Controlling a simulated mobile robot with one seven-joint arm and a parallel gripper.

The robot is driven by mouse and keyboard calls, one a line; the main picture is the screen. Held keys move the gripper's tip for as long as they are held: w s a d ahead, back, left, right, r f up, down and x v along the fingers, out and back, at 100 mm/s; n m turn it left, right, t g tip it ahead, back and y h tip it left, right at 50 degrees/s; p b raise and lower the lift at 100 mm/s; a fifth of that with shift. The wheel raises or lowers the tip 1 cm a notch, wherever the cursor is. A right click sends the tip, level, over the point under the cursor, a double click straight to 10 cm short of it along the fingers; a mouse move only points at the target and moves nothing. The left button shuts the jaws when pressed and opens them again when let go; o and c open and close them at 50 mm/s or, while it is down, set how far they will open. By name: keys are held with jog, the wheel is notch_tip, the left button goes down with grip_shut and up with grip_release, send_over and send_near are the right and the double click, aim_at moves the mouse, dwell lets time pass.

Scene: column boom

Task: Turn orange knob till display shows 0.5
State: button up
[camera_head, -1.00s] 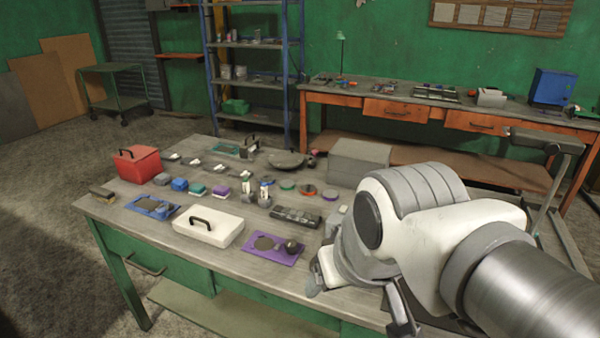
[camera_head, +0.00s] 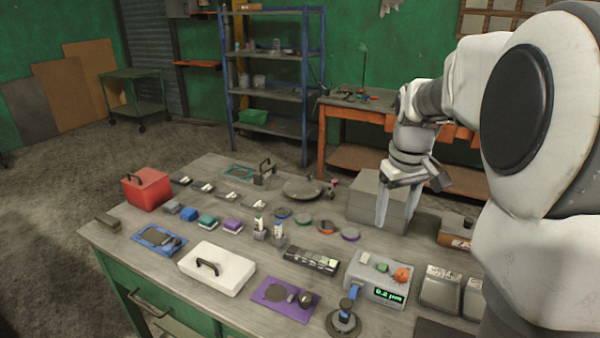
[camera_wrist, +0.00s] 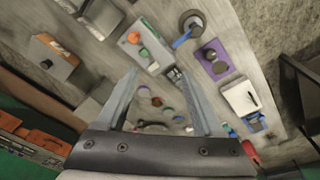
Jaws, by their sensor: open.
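The orange knob (camera_head: 402,274) sits on top of a grey box (camera_head: 366,283) at the right front of the bench. The green-lit display (camera_head: 389,294) on the box's front face appears to read 0.2 with a unit after it. A green button (camera_head: 382,267) and a pale one sit beside the knob. In the wrist view the orange knob (camera_wrist: 134,38) shows beyond the fingertips, left of centre. My gripper (camera_head: 397,215) points down, open and empty, above the bench behind the box, apart from the knob. It also shows in the wrist view (camera_wrist: 158,72).
A blue-handled lever on a round base (camera_head: 344,322) stands just left of the box. A plain grey block (camera_head: 380,200) is near my fingers. White-labelled boxes (camera_head: 441,290) stand close on the right. Small parts and a red box (camera_head: 146,188) fill the left.

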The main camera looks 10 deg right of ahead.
jog(key=g+p, duration=0.1)
jog(key=p, duration=0.1)
send_over(403, 271)
notch_tip(403, 271, down, 5)
jog(key=shift+y, duration=0.3)
notch_tip(403, 271, down, 18)
jog(key=shift+s+r, duration=0.1)
grip_shut()
